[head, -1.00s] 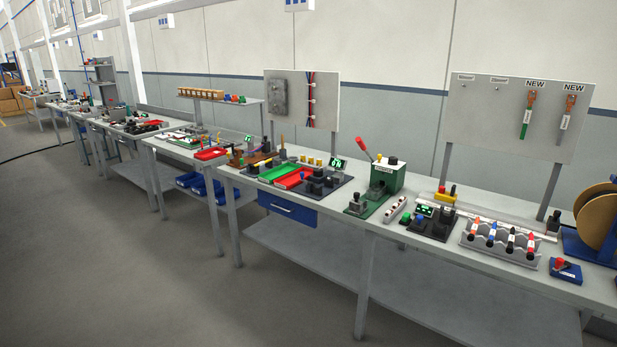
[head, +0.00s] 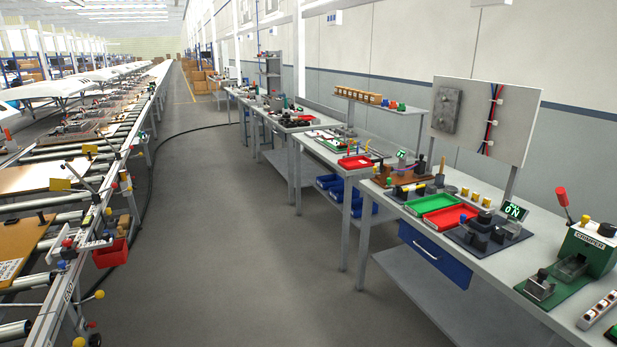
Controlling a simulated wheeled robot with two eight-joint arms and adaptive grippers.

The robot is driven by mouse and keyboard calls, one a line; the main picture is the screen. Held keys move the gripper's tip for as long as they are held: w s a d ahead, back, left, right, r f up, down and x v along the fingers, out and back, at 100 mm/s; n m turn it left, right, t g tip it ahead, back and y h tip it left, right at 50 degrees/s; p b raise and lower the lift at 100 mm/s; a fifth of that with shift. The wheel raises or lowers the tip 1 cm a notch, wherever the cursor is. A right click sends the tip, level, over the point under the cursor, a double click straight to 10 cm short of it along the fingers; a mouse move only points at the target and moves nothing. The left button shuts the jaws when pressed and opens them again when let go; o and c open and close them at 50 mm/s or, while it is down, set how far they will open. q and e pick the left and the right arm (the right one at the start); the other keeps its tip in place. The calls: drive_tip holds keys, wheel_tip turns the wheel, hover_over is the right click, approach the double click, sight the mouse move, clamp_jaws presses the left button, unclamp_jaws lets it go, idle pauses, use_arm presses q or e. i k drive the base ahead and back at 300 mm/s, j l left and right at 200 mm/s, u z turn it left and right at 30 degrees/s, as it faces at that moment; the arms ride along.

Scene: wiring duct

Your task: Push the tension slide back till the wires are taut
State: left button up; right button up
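Neither of my grippers shows in the head view. I cannot make out a tension slide or a wiring duct for certain among the small fixtures. A wall board (head: 486,120) on the right carries a grey plate and a bundle of red, blue and dark wires (head: 492,118) held by white clips. I cannot tell whether these are the task's wires.
A long row of workbenches (head: 480,225) runs along the right wall. A green crimper (head: 590,250) and green and red trays (head: 430,198) stand on the near bench. A conveyor line (head: 60,255) runs along the left. The grey aisle floor (head: 230,240) between is clear, with a black cable across it farther back.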

sight(419, 168)
drive_tip(key=i+j, duration=0.15)
drive_tip(key=i, duration=0.65)
drive_tip(key=i+j+z, duration=0.1)
drive_tip(key=i+z, duration=0.3)
drive_tip(key=i+j+z, duration=0.2)
drive_tip(key=z, duration=0.2)
drive_tip(key=i+j+z, duration=0.4)
drive_tip(key=i+l, duration=0.05)
